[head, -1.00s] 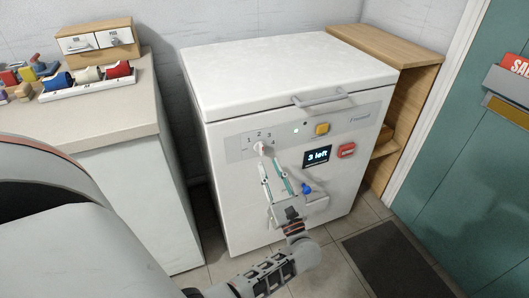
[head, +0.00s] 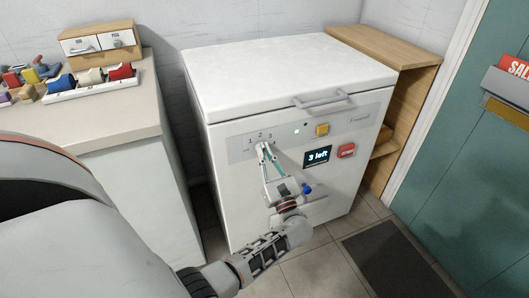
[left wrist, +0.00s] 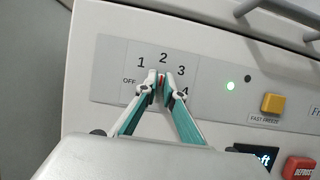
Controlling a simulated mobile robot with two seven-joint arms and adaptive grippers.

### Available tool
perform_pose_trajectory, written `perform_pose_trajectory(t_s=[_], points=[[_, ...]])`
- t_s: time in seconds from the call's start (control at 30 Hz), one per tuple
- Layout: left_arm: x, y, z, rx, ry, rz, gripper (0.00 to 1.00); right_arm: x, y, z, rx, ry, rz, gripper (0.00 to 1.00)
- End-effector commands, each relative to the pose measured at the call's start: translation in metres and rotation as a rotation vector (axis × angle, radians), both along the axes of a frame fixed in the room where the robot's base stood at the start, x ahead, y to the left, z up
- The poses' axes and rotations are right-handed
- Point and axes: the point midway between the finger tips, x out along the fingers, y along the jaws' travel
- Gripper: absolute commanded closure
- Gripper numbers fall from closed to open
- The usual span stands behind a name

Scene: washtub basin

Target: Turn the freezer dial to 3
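The freezer (head: 290,80) is a white chest with a control panel on its front. My left gripper (head: 264,147) reaches up to the dial, which its fingers mostly hide in the head view. In the left wrist view my left gripper (left wrist: 162,84) has its two fingertips closed in on both sides of the small dial (left wrist: 161,86). A red mark on the dial shows between the tips, pointing roughly up toward the 2. The labels OFF, 1, 2, 3 and 4 stand around it, the 4 partly covered by a finger. My right gripper is not in view.
Right of the dial are a lit indicator (left wrist: 230,86), a yellow fast freeze button (left wrist: 272,103), a red defrost button (head: 346,150) and a display (head: 317,156) reading "3 left". A handle (head: 320,99) juts from the lid. A counter (head: 105,115) stands left.

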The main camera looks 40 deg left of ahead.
Motion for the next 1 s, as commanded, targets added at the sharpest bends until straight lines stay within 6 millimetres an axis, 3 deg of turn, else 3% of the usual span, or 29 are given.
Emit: perform_pose_trajectory(t_s=[0.37, 1.0], points=[[0.000, 0.000, 0.001, 0.029, 0.054, 0.001, 1.00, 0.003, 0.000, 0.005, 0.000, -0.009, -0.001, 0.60], [0.002, -0.002, 0.004, 0.250, 0.490, 0.000, 1.00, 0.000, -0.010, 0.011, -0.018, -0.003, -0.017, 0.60]])
